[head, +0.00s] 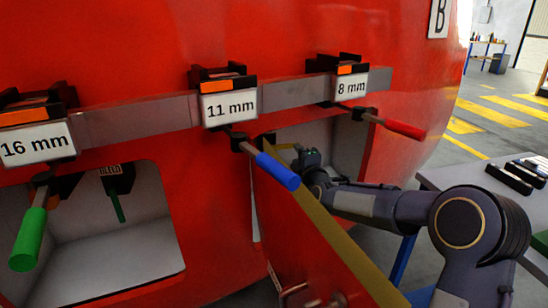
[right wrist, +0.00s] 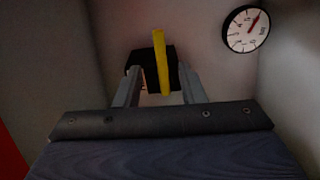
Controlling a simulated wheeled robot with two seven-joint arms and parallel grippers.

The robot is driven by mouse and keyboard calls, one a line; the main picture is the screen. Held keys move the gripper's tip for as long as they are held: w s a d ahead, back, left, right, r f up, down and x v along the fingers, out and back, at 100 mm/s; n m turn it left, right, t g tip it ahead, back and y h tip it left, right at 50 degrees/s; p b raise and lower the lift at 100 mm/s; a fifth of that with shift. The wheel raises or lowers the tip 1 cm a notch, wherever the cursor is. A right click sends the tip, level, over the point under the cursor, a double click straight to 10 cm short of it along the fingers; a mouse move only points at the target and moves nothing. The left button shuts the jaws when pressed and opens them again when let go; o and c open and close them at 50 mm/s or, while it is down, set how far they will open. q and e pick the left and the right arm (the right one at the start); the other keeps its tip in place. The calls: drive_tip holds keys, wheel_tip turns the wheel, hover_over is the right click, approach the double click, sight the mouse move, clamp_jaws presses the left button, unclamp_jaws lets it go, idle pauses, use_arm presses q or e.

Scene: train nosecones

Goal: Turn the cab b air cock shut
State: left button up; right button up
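The air cock is in the right wrist view, on the back wall of a compartment. It has a black body (right wrist: 136,68) and a yellow handle (right wrist: 158,50) that stands nearly upright. My right gripper (right wrist: 160,88) is open, its two fingers apart on either side of the handle's lower part; I cannot tell if they touch it. In the head view my right arm reaches from the right into the compartment below the 8 mm label, and the right gripper (head: 308,158) is partly hidden there. The B plate (head: 438,18) is at the top right. My left gripper is out of view.
A round gauge (right wrist: 246,29) is right of the cock. An open red door (head: 325,250) with a yellow edge stands below my right arm. Green, blue (head: 277,171) and red (head: 402,128) handled tools hang along the grey strip. A table (head: 440,177) is at right.

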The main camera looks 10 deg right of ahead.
sight(290, 147)
drive_tip(key=w, duration=0.8)
drive_tip(key=shift+w+a+f, duration=0.1)
drive_tip(key=shift+w+a, duration=0.1)
drive_tip(key=shift+a, duration=0.05)
drive_tip(key=shift+c, duration=0.3)
clamp_jaws()
